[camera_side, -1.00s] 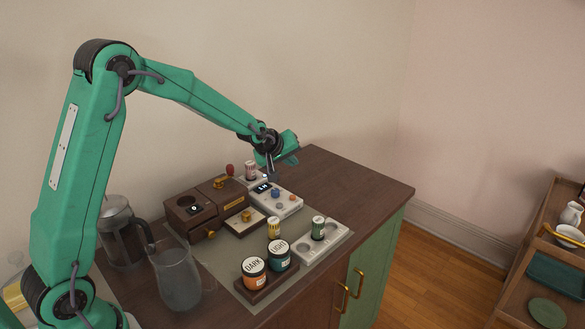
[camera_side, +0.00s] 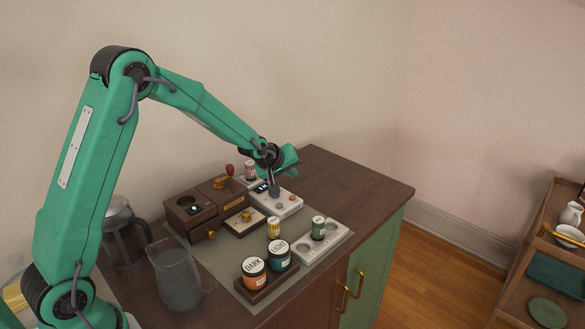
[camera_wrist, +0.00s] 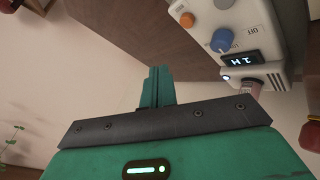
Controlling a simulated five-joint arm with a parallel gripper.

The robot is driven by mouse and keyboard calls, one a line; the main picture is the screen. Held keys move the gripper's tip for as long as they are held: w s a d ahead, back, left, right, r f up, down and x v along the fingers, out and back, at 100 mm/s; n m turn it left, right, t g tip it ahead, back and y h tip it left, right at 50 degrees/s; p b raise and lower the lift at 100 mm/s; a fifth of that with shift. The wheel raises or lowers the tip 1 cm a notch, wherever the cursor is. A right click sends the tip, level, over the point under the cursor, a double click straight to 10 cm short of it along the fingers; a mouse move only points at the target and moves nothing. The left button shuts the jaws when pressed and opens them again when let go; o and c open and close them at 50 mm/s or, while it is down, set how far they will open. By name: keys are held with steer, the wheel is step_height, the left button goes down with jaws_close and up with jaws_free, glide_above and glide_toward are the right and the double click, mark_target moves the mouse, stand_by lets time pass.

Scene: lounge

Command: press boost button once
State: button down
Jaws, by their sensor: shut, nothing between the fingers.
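The white control box (camera_side: 284,209) sits towards the back of the wooden counter. In the wrist view the box (camera_wrist: 283,30) shows an orange round button (camera_wrist: 187,19), a blue knob (camera_wrist: 222,40) with OFF lettering near it, a lit display (camera_wrist: 240,60) and a small white spot. No boost label is readable, so I cannot tell which control is the boost button.
A brown wooden unit (camera_side: 190,212) with a red-knobbed lever stands left of the box. Orange and green jars (camera_side: 254,273), a white tray (camera_side: 303,253) and a glass jug (camera_side: 177,280) are nearer. The counter's right part is clear.

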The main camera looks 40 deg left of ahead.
glide_above(290, 201)
steer(key=shift+f, duration=2.55)
steer(key=shift+f, duration=0.8)
stand_by(1.3)
steer(key=shift+r, duration=0.8)
steer(key=shift+r, duration=0.15)
steer(key=shift+r, duration=2.4)
